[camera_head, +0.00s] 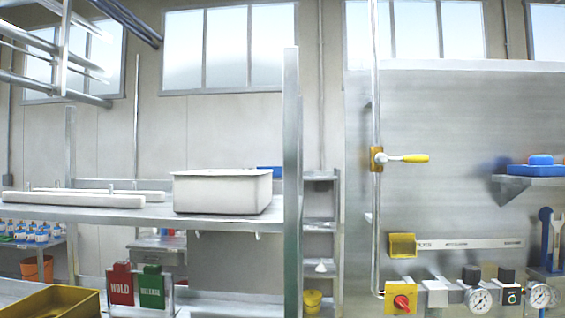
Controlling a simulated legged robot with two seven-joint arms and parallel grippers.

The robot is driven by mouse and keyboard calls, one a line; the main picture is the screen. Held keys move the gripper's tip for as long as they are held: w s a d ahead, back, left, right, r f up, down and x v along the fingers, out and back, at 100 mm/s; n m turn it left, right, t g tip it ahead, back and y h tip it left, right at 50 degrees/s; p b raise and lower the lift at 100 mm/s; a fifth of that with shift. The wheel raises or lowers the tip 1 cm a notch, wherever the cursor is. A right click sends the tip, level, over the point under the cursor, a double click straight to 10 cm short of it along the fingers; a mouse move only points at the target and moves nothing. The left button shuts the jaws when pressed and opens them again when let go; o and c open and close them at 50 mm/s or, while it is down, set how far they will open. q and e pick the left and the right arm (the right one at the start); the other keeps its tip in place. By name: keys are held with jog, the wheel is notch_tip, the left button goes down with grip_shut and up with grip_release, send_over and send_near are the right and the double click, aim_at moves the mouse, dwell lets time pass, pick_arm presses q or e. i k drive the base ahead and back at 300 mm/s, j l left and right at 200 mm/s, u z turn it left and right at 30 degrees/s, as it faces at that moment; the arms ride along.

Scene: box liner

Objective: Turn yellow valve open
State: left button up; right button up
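A valve (377,159) with a yellow body sits on a vertical grey pipe (376,90) at the right of the head view. Its lever (410,158) has a yellow grip at the end and points right, about level, across the pipe. The lever stands in front of a steel panel (460,120). Neither of my grippers shows in the view, and nothing touches the valve.
Below the valve are a yellow box (402,246), a red knob (402,302) and gauges (478,300). A shelf (534,178) with blue items juts out at right. A steel post (292,180) and a shelf with a white bin (222,192) stand left.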

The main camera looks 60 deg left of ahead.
aim_at(380, 159)
jog(key=u, duration=1.2)
jog(key=i+l, duration=0.6)
